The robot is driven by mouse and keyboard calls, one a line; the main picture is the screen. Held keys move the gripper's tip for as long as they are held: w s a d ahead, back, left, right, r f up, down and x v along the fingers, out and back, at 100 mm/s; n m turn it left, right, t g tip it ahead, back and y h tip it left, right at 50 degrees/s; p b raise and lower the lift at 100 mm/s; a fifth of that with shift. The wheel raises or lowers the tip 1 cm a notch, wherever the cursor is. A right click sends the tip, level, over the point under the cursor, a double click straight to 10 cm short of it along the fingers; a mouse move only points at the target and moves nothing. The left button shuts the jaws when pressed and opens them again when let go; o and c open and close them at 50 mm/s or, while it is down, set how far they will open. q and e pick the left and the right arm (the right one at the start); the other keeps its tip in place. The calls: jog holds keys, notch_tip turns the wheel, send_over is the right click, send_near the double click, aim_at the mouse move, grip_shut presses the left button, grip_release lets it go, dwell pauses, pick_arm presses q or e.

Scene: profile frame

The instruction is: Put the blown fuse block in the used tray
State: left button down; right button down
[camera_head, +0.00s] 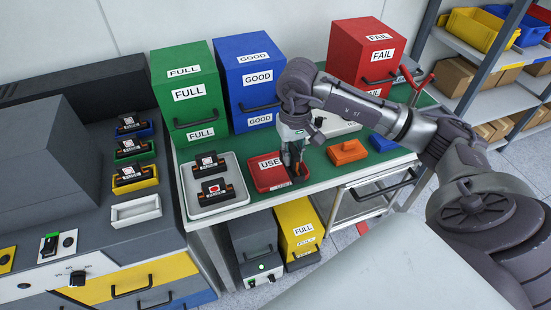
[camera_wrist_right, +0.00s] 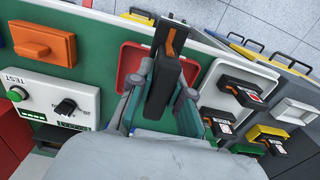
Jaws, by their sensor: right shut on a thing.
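My right gripper (camera_head: 293,150) is shut on a black fuse block with orange ends (camera_head: 298,168). The held block (camera_wrist_right: 167,85) stands between the two fingers in the right wrist view; its indicator face is not visible. The gripper is over the right part of the red used tray (camera_head: 262,184), whose label is partly covered. The tray's rim also shows behind the block in the wrist view (camera_wrist_right: 124,64). I cannot tell whether the block touches the tray floor. My left gripper is not in view.
A white tray (camera_head: 238,170) left of the used tray holds two fuse blocks, one with a red mark (camera_head: 214,189). Blue, green and yellow holders carry blocks; a white holder (camera_head: 136,210) is empty. An orange block (camera_head: 347,152) and red FAIL cabinet (camera_head: 352,55) stand right.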

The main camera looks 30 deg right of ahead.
jog(key=w+f, duration=0.1)
jog(key=w, duration=0.1)
jog(key=w+f+p, duration=0.1)
jog(key=w+f, duration=0.2)
jog(key=w, duration=0.2)
jog(key=shift+w+d+f+p, duration=0.1)
jog(key=shift+d+f+p, duration=0.2)
jog(key=shift+f, duration=0.1)
notch_tip(320, 180, down, 3)
jog(key=shift+f+p, duration=0.15)
jog(key=shift+p, duration=0.4)
jog(key=shift+f, duration=0.15)
